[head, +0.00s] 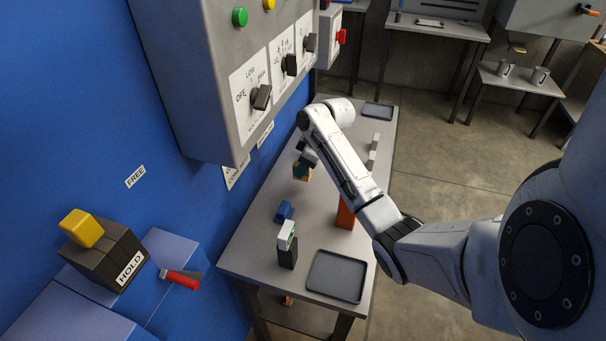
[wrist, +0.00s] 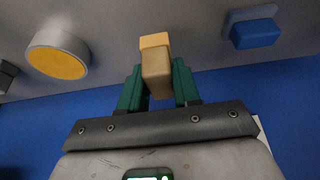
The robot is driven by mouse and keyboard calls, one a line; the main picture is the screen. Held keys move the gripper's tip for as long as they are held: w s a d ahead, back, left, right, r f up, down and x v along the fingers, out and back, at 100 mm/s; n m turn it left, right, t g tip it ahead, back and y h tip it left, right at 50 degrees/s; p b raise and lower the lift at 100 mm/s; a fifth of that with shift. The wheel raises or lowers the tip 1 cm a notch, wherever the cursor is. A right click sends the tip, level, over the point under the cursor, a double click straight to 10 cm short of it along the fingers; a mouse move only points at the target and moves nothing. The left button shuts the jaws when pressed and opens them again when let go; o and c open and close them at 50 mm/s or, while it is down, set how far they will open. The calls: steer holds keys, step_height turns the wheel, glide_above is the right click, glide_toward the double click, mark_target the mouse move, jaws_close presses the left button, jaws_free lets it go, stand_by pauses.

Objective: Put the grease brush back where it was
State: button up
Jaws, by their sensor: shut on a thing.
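My gripper (wrist: 158,85) has teal fingers, one on each side of a tan, square-ended piece (wrist: 156,68) that looks like part of the grease brush. The fingers are shut on it. No bristles show, so I cannot be sure which end this is. In the head view my gripper (head: 302,170) is low over the middle of the table, near its wall side, with the tan piece (head: 304,178) at the fingers. I cannot tell whether the piece touches the table. A round yellow-topped thing with a pale rim (wrist: 58,58) shows left of the fingers in the wrist view.
A blue piece (head: 284,210), a dark block with a green-and-white top (head: 287,254) and an orange block (head: 346,216) stand on the table (head: 245,255). A tray (head: 337,277) lies at the near end. The switch cabinet (head: 190,70) hangs above the table's left side.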

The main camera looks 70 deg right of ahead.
steer(key=shift+w+d+f, duration=0.1)
steer(key=shift+d+f, duration=0.05)
steer(key=shift+f, duration=0.1)
steer(key=shift+d+f+p, duration=0.15)
steer(key=shift+f+p, duration=0.15)
steer(key=shift+f, duration=1.4)
steer(key=shift+f, duration=0.15)
steer(key=o, duration=0.9)
steer(key=shift+o, duration=0.2)
steer(key=v, duration=1.2)
steer(key=shift+w, duration=0.1)
